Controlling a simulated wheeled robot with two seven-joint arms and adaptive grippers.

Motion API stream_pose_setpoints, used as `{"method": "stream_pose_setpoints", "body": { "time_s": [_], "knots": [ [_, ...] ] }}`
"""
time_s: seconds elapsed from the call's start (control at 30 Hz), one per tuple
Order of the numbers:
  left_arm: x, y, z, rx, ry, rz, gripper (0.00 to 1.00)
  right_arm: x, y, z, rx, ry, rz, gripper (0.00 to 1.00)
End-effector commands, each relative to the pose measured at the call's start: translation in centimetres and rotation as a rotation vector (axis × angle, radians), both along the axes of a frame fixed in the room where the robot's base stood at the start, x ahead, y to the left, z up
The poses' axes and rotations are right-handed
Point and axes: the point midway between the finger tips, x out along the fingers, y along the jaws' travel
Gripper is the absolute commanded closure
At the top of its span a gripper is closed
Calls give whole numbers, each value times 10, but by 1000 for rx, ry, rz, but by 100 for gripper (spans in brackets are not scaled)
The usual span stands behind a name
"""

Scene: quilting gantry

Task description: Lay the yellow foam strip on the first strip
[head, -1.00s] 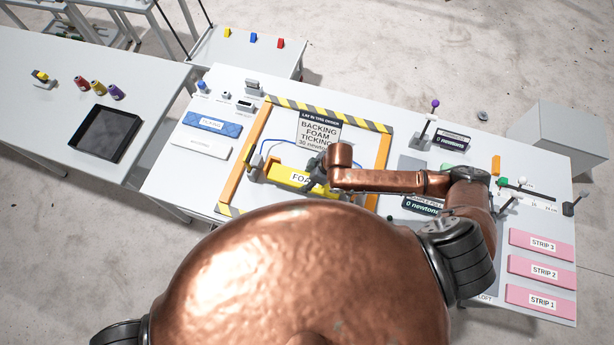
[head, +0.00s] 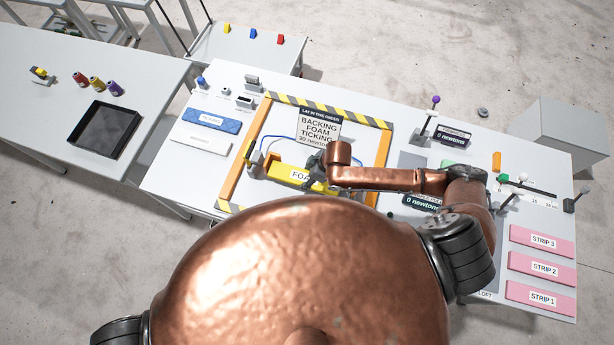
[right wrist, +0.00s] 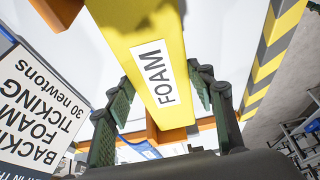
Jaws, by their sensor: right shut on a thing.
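The yellow foam strip (head: 288,173), labelled FOAM, is in the lower part of the striped frame (head: 235,170) on the table. In the right wrist view the strip (right wrist: 135,35) runs between the two green-padded fingers of my right gripper (right wrist: 163,90). My right gripper (head: 316,178) is shut on it near its right half. A white strip (head: 202,146) lies left of the frame, below the blue strip (head: 211,121); its label is too small to read. I cannot tell what lies under the foam strip. My left gripper is not in view.
A sign (head: 319,127) reading backing, foam, ticking stands at the frame's back, with a blue cable (head: 282,138) near it. Pink strips (head: 542,269) lie at the right. A dark tray (head: 105,130) and spools stand on the left table. My body hides the table's front.

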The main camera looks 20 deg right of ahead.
Motion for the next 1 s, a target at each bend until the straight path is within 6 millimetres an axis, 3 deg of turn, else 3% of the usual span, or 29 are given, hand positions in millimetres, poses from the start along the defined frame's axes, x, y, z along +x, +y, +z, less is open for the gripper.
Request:
{"method": "stream_pose_setpoints", "body": {
  "time_s": [1.0],
  "knots": [
    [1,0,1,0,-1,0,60,16,4,-1,0,-2,-1,62]
  ]
}}
